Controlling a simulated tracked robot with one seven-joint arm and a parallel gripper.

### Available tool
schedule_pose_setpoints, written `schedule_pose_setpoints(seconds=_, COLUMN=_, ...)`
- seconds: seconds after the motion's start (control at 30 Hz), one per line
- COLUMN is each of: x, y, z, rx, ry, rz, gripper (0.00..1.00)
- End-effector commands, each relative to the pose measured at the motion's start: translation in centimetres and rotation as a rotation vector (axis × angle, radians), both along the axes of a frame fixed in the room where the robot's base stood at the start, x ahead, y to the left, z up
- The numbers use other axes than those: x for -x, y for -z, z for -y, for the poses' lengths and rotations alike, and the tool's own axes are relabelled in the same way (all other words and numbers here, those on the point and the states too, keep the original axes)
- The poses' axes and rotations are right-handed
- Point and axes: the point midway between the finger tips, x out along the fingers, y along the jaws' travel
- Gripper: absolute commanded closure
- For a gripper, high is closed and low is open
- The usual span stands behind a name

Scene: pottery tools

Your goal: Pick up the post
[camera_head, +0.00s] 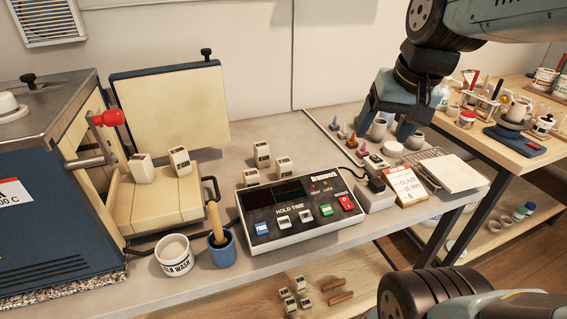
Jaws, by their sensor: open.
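Several small cream blocks with dark labels look like posts; which one is meant I cannot tell. More blocks (262,154) stand on the bench behind the controller box. Others (299,283) lie on the lower shelf. My gripper (386,136) is open, pointing down over the right part of the bench, near small cones and jars. It is well to the right of the blocks, and nothing shows between its fingers.
The controller box (298,206) stands mid-bench. A white wash tub (174,255) and a blue cup (222,248) with a wooden handle are at the front left. The blue kiln (50,200) fills the left. A glaze card (405,186) and white slab (452,173) lie right.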

Motion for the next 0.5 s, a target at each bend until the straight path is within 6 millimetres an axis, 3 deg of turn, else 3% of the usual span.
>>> schedule_pose_setpoints(seconds=0.5, x=-8.7, y=4.9, z=-3.2, rx=-0.307, ry=0.261, rz=-0.425, gripper=0.26)
